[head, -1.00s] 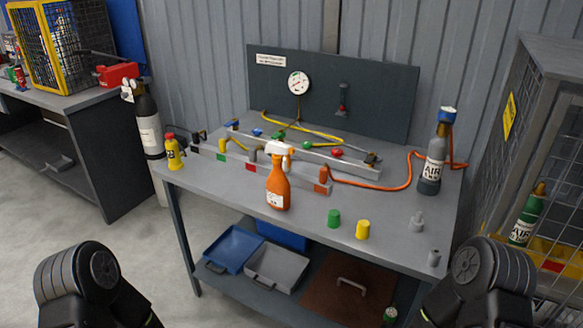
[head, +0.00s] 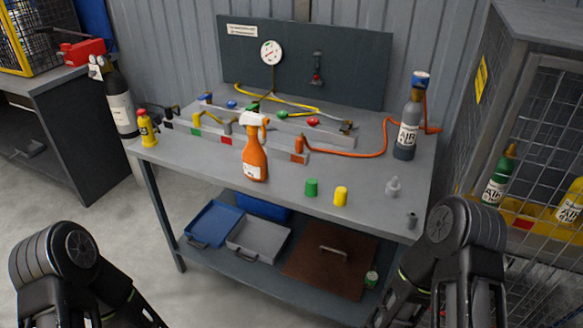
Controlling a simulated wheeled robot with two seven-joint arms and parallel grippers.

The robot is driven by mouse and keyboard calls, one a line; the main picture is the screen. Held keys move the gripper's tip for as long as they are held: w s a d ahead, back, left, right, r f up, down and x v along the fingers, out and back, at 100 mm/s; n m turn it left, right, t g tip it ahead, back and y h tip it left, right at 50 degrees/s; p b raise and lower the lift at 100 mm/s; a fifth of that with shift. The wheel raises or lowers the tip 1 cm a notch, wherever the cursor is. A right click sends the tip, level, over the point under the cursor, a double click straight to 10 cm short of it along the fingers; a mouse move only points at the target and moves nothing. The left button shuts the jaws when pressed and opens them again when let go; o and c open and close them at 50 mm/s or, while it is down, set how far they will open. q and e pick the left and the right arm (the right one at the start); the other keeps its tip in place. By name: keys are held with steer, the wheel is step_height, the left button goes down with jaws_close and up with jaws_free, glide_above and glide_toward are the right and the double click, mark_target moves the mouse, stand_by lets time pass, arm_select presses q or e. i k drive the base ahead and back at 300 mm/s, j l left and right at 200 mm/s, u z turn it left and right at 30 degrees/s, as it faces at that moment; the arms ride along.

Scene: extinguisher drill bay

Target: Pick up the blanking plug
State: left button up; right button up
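Several small plug-like pieces stand on the grey workbench (head: 330,222) near its front right. They are a green cylinder (head: 311,187), a yellow cylinder (head: 341,196), a light grey fitting with a narrow top (head: 392,187) and a small dark grey plug (head: 411,219) close to the right front corner. I cannot tell for certain which is the blanking plug. Nothing touches any of them. My two arms show at the lower left and lower right, but both grippers are out of view. The right arm is close to the bench's right front corner.
An orange spray bottle (head: 255,150) stands at the front middle. A grey air cylinder (head: 407,128) with an orange hose (head: 375,153) stands at the right back. A valve manifold crosses the bench. A mesh cage (head: 545,120) bounds the right side. Trays lie on the lower shelf.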

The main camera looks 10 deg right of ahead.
mark_target(262, 141)
steer(key=i+j, duration=0.3)
steer(key=j, duration=0.2)
steer(key=i+j, duration=0.65)
steer(key=j, duration=0.3)
steer(key=z, duration=1.45)
